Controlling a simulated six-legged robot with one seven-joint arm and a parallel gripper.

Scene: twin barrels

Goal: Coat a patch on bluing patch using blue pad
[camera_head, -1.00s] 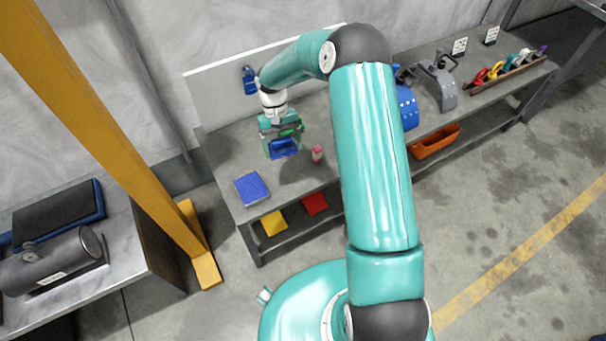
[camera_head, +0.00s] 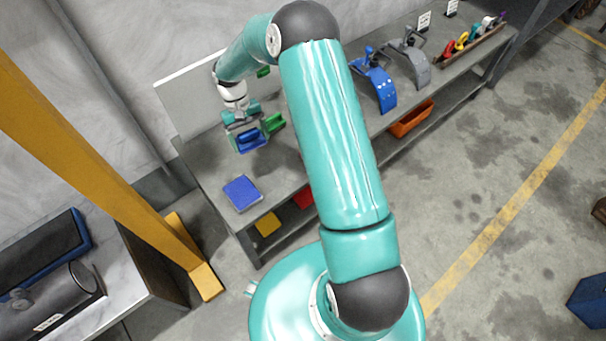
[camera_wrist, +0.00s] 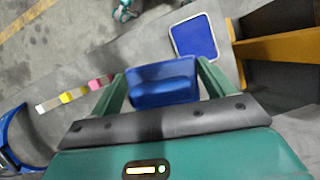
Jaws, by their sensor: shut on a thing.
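My gripper (camera_head: 248,132) is shut on the blue pad (camera_head: 250,143), above the left part of the bench. In the wrist view the blue pad (camera_wrist: 162,82) sits between the green fingers of my gripper (camera_wrist: 160,80). A flat blue square (camera_head: 242,193) lies on the bench's front left corner, below the pad in the picture and apart from it. In the wrist view this flat blue square (camera_wrist: 195,37) shows a pale rim. I cannot tell whether it is the bluing patch. My arm hides part of the bench.
A yellow post (camera_head: 130,170) stands left of the bench (camera_head: 205,165). A white board (camera_head: 190,95) stands at the back. Blue (camera_head: 378,85) and grey (camera_head: 412,58) curved pieces stand farther right. Small coloured blocks (camera_wrist: 70,95) lie beside the gripper in the wrist view.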

